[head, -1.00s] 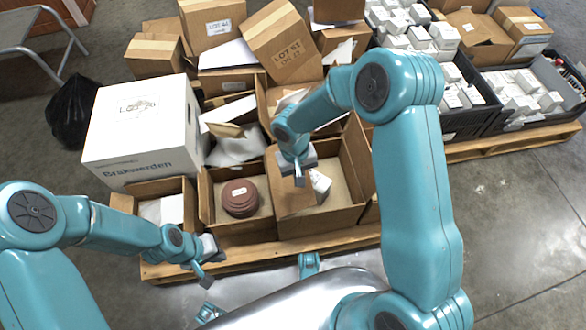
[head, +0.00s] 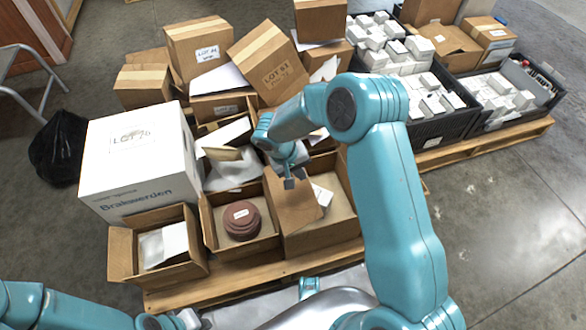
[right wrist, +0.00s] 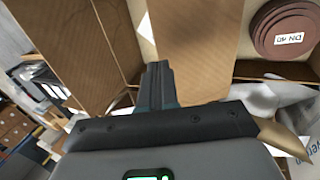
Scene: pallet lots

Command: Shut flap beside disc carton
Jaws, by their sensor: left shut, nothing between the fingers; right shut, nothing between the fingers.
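The disc carton (head: 250,248) is an open box holding a stack of red-brown discs (head: 241,215); the discs also show in the right wrist view (right wrist: 285,28). Directly right of it stands a larger open carton (head: 322,238). A brown flap (head: 292,210) at that carton's left side leans over its opening and covers part of it; a white box (head: 322,196) shows beyond the flap. My right gripper (head: 289,184) is shut and empty at the flap's upper part; I cannot tell whether it touches. My left gripper (head: 190,319) is shut and empty, low at the picture's bottom edge.
A small open carton (head: 125,262) with white contents stands left of the disc carton. A large white box (head: 140,165) and stacked lot cartons (head: 272,60) crowd behind. Black crates (head: 455,128) of white boxes stand at right. Bare floor (head: 500,215) lies right.

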